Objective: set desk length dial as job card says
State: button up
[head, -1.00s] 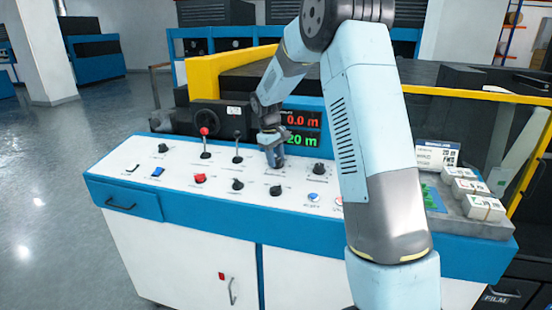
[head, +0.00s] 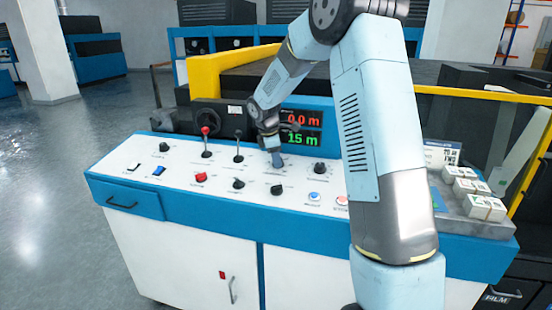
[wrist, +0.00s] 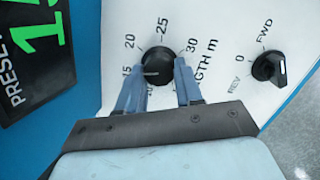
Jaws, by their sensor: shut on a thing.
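The length dial (wrist: 157,62) is a round black knob on the white desk top, with a printed scale that includes 15, 20 and 30. Its pale mark points left, by the 15. My gripper (wrist: 160,72) is shut on the dial, one blue finger on each side. In the head view my gripper (head: 275,157) reaches down to the desk, and its fingers hide the dial. The preset display (head: 301,139) shows 15 m in green, below a red 0.0 m. The job card (head: 442,152) stands at the right, partly behind my arm; its writing is too small to read.
A FWD/REV switch (wrist: 268,67) sits right of the dial. A red-knobbed lever (head: 206,142), a black lever (head: 238,146) and several knobs and buttons surround it. White packs (head: 480,203) lie in a grey tray at the right.

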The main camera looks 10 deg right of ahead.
jog(key=shift+s+f+n, duration=0.2)
jog(key=shift+n, duration=1)
jog(key=o, duration=1)
jog(key=shift+w, duration=0.1)
jog(key=shift+o, duration=0.2)
jog(key=shift+r, duration=0.1)
jog(key=v, duration=1.3)
jog(key=shift+s+r, duration=0.2)
jog(key=shift+r, duration=0.1)
